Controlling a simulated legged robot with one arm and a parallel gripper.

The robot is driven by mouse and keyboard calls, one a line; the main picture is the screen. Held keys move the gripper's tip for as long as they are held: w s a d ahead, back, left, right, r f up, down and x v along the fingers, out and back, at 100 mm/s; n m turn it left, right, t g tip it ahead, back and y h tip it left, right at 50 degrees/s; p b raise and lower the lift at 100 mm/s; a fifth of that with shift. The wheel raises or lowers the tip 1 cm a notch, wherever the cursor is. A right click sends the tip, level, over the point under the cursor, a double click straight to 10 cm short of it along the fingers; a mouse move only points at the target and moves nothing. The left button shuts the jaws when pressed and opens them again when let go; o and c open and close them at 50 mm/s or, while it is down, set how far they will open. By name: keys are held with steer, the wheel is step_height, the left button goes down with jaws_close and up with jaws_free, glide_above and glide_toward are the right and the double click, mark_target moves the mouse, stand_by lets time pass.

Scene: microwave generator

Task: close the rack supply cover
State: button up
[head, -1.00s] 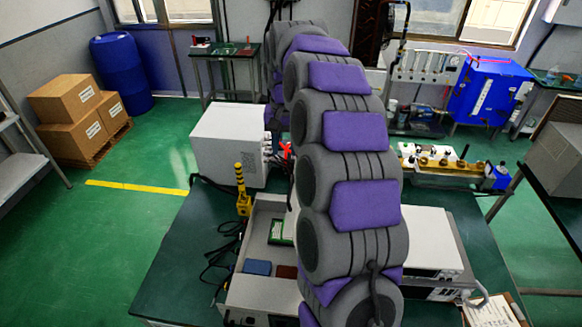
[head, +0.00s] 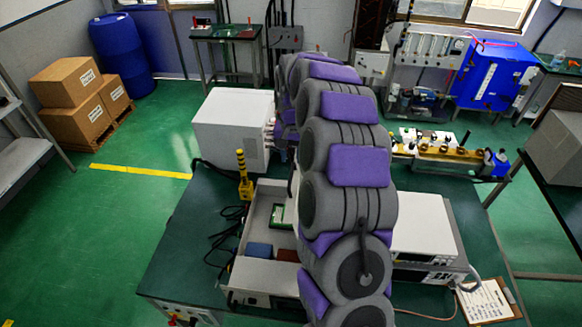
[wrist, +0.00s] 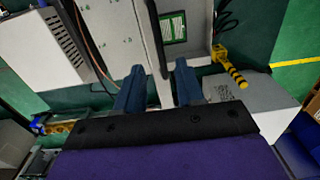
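The rack supply (head: 265,275) is an open white case on the green table, with a green circuit board and blue and red-brown parts inside. In the wrist view its board (wrist: 174,27) shows just beyond my fingers. A pale panel with small holes, seemingly the cover (wrist: 115,40), stands beside the open interior in the wrist view. In the head view my arm hides most of it. My gripper (wrist: 158,88) has its two blue-grey fingers apart, with a pale edge visible between them. I cannot tell whether either finger touches that edge.
A white box unit (head: 233,128) stands behind the case. Another white instrument (head: 425,228) is to the right, with a clipboard (head: 485,300) at the front right. The table's left front is clear.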

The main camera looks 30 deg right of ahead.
mark_target(291, 173)
step_height(291, 173, down, 5)
steer(key=shift+f+p, duration=0.2)
steer(key=shift+p, duration=0.2)
steer(key=shift+a+f, duration=0.15)
steer(key=shift+f, duration=0.25)
jaws_close()
